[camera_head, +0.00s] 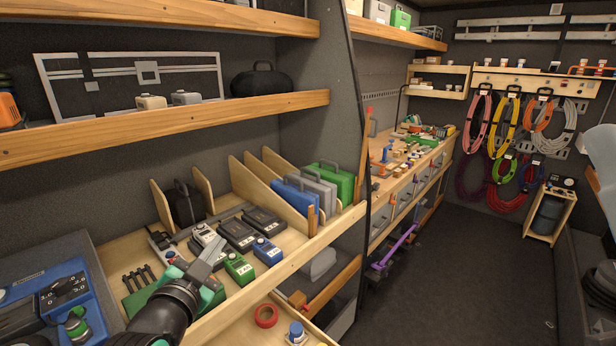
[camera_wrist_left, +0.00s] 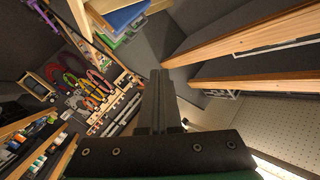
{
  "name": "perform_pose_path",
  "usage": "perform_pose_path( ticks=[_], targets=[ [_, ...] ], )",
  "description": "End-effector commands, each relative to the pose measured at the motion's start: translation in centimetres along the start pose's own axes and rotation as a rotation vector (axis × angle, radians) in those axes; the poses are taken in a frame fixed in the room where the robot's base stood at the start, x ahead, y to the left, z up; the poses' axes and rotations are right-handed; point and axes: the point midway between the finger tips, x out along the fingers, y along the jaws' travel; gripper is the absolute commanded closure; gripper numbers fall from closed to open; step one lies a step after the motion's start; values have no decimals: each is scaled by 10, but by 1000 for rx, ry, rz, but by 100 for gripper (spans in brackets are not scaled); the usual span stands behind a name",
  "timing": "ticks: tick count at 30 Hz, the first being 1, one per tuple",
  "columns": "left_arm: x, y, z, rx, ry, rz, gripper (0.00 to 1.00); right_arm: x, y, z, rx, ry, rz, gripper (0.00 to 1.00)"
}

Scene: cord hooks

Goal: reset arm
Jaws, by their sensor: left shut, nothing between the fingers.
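My left gripper (camera_head: 207,256) reaches in from the bottom left in the head view, in front of the lower wooden shelf. Its fingers are together and empty, pointing up and right. In the left wrist view the closed fingers (camera_wrist_left: 158,100) stand in the middle of the picture with nothing between them. Behind and beside the gripper in the head view are a green handheld device (camera_head: 239,267), a blue one (camera_head: 267,251) and dark ones (camera_head: 237,234). I cannot tell whether the gripper touches any of them. My right gripper is not in view.
Blue, grey and green cases (camera_head: 330,182) stand between wooden dividers. A red tape ring (camera_head: 266,316) lies low in front. Coloured cords (camera_head: 504,124) hang on the far wall.

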Motion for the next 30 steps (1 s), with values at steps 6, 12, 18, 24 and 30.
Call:
perform_pose_path(
  ticks=[6,12,18,24,30],
  targets=[
    [-117,-81,-137,-182,407,-245,100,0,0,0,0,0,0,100],
    [-248,-127,-198,-385,758,-371,100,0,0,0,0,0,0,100],
    [-281,-135,-206,-592,883,-322,100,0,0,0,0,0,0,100],
    [-281,-135,-206,-608,886,-314,100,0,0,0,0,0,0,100],
    [-281,-135,-206,-608,886,-314,100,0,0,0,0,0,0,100]
  ],
)
